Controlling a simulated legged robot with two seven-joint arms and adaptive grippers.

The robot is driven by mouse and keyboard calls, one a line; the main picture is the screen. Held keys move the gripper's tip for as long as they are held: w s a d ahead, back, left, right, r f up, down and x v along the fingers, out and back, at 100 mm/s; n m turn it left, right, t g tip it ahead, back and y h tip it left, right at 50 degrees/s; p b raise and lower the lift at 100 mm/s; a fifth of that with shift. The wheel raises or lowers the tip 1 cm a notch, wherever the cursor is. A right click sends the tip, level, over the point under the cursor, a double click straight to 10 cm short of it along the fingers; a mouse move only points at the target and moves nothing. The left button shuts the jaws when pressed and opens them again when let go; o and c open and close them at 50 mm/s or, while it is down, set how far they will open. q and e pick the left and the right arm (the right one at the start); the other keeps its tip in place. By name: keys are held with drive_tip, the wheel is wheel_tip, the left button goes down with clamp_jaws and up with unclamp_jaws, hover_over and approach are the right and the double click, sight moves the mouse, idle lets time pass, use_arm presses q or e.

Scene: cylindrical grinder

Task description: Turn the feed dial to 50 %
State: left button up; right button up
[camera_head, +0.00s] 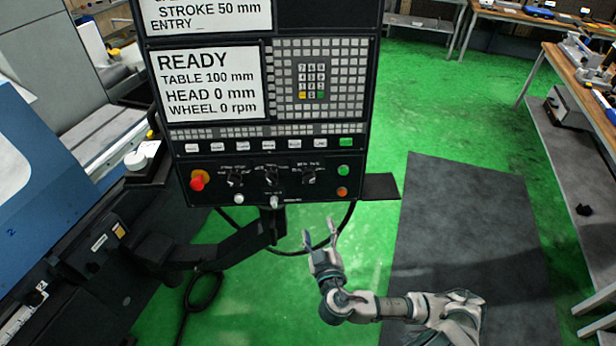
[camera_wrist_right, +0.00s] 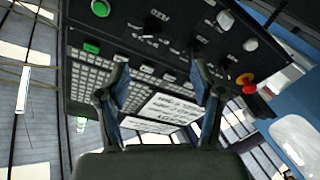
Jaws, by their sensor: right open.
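The control panel (camera_head: 225,185) carries three black dials in a row: a left dial (camera_head: 235,178), a middle dial (camera_head: 271,176) and a right dial (camera_head: 309,177). Their labels are too small to read surely in the head view. In the wrist view the panel appears upside down, and the leftmost dial (camera_wrist_right: 152,29) has a blurred label that may read feed. Its pointer setting cannot be made out. My right gripper (camera_head: 319,231) is open and empty, below and apart from the panel; its fingers (camera_wrist_right: 162,70) point towards the panel in the wrist view. My left gripper is not in view.
An orange-red emergency button (camera_head: 197,181) sits left of the dials, green (camera_head: 343,170) and orange (camera_head: 342,191) buttons right. The screen (camera_head: 208,84) shows READY, table 100 mm, head 0 mm, wheel 0 rpm. A dark ledge (camera_head: 379,187) juts right. A workbench (camera_head: 575,75) stands far right.

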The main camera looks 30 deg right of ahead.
drive_tip(key=r, duration=0.2)
drive_tip(key=b, duration=1.1)
approach(310, 182)
drive_tip(key=p+x, duration=0.1)
drive_tip(key=x, duration=0.7)
drive_tip(key=shift+w+d+p, duration=0.2)
drive_tip(key=shift+w+p, duration=0.1)
drive_tip(key=shift+w, duration=0.45)
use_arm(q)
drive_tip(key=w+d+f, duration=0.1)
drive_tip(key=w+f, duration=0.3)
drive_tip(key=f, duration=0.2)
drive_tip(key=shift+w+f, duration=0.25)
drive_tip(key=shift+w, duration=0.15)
use_arm(e)
drive_tip(key=shift+a, duration=0.1)
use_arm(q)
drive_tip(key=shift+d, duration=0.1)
use_arm(e)
drive_tip(key=shift+c, duration=0.2)
drive_tip(key=c, duration=1.1)
